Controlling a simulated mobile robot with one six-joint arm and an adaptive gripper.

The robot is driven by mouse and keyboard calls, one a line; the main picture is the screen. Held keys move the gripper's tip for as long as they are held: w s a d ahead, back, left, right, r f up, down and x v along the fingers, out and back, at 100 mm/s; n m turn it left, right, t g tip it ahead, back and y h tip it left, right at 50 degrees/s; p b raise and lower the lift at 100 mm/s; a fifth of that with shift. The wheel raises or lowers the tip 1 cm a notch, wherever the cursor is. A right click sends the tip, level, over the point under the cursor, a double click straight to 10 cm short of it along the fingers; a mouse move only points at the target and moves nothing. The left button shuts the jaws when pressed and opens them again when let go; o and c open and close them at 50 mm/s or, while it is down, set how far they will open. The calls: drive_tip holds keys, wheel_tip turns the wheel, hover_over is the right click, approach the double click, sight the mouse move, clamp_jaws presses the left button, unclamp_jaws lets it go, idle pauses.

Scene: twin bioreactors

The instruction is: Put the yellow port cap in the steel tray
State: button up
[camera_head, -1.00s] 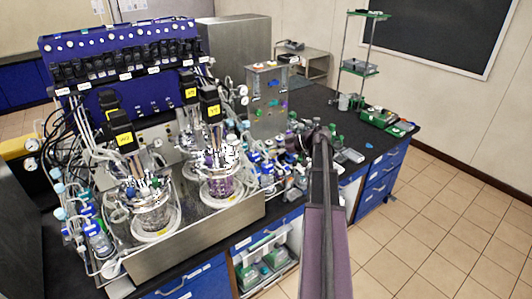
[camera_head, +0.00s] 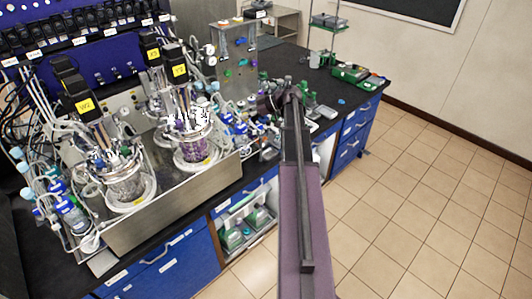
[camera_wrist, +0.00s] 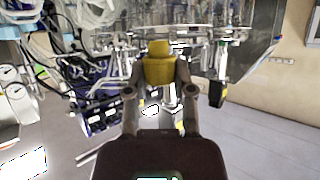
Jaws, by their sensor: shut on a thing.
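The yellow port cap (camera_wrist: 159,65) is between the fingertips of my gripper (camera_wrist: 159,80) in the wrist view. The fingers are shut on it, and it sits at their tips. In the head view my arm reaches over the bench, and its own links hide the gripper and the cap. A steel tray (camera_head: 172,208) with a shiny front wall stands on the left part of the bench in the head view. The glass bioreactor vessels stand in it. I cannot tell whether this is the tray the task names.
The black bench (camera_head: 335,119) carries bottles and small parts around my arm's far end. A steel panel (camera_head: 236,55) stands upright behind them. A green-edged rack (camera_head: 330,22) stands at the back. The tiled floor (camera_head: 430,190) at the right is clear.

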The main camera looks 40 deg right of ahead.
wheel_tip(320, 180, down, 12)
drive_tip(key=b, duration=1.1)
drive_tip(key=shift+s+f, duration=0.1)
